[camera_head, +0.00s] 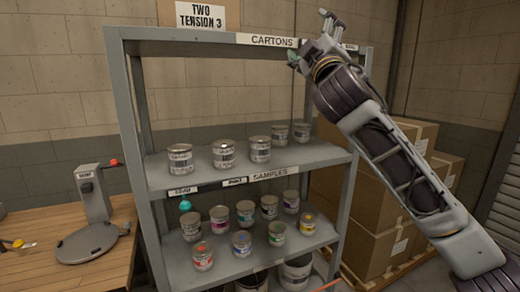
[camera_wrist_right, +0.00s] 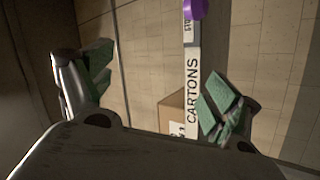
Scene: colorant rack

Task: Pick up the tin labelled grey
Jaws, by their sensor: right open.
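Several tins with white, barcode-like labels stand on the upper shelf, among them a left one (camera_head: 180,158), a middle one (camera_head: 224,154) and a right one (camera_head: 260,149). Tins with coloured labels stand on the shelf below, such as a red one (camera_head: 203,256) and a blue one (camera_head: 241,243). The print is too small to tell which tin is labelled grey. My right gripper (camera_head: 309,38) is open and empty at the rack's top right, well above the tins. Its spread fingers also show in the right wrist view (camera_wrist_right: 158,85), with no tin between them. My left gripper is not in view.
The grey metal rack (camera_head: 128,130) has uprights and a top board lettered CARTONS (camera_head: 272,41). A shelf edge reads SAMPLES (camera_head: 270,174). Cardboard boxes (camera_head: 372,235) stand at the right. A wooden bench (camera_head: 40,262) with a scale-like device (camera_head: 90,243) is at the left.

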